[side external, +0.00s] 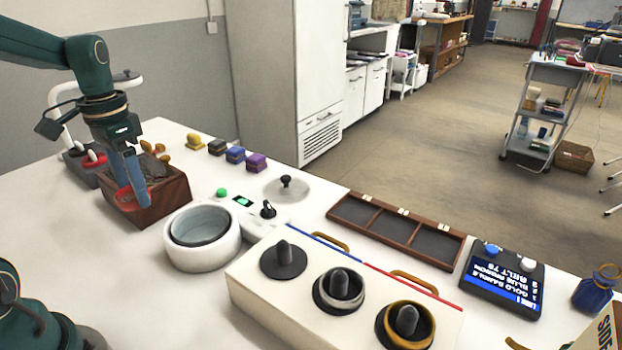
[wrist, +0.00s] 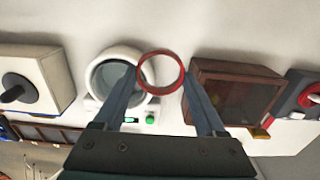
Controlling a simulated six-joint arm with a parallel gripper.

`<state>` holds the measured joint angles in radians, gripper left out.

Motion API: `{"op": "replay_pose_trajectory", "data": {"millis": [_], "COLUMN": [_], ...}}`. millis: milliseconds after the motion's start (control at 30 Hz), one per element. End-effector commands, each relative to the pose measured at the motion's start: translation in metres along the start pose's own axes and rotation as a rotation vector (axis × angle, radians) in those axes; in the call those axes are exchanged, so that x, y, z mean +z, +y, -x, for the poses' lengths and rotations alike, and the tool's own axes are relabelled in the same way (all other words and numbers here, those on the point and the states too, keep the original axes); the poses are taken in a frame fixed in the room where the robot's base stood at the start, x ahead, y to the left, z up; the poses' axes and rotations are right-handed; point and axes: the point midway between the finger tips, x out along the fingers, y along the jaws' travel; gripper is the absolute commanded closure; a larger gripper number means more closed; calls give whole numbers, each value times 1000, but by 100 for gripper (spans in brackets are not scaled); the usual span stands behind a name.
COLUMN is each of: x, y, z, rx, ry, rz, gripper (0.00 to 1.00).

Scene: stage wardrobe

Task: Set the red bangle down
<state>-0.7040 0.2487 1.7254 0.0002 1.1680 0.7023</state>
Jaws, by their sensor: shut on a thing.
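My gripper (wrist: 160,74) is shut on the red bangle (wrist: 161,53), which sits between the fingertips in the wrist view. In the side view my gripper (side external: 131,196) hangs low at the open brown wooden box (side external: 172,200), and part of the red bangle (side external: 124,195) shows by the fingers. The exact height of the bangle over the table or box is hard to tell. In the wrist view the bangle appears between the round white pot (wrist: 99,95) and the wooden box (wrist: 240,69).
A white stand (side external: 262,297) has several dark pegs, with a silver ring and a gold ring on two of them. A three-part wooden tray (side external: 462,249) and a display panel (side external: 503,284) lie to the right. Coloured blocks (side external: 235,155) sit behind. Bare table lies at front left.

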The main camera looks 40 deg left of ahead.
Motion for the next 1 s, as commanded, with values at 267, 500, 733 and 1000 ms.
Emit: {"op": "replay_pose_trajectory", "data": {"millis": [267,500,733,1000], "x": [-41,-67,-70,-71], "y": [47,73,77,76], "z": [-37,-59,-77,-102], "rx": [3,1,2,0], "ry": [-5,-2,-5,0], "rz": [-12,-5,-1,-1], "gripper": [89,89,89,89]}}
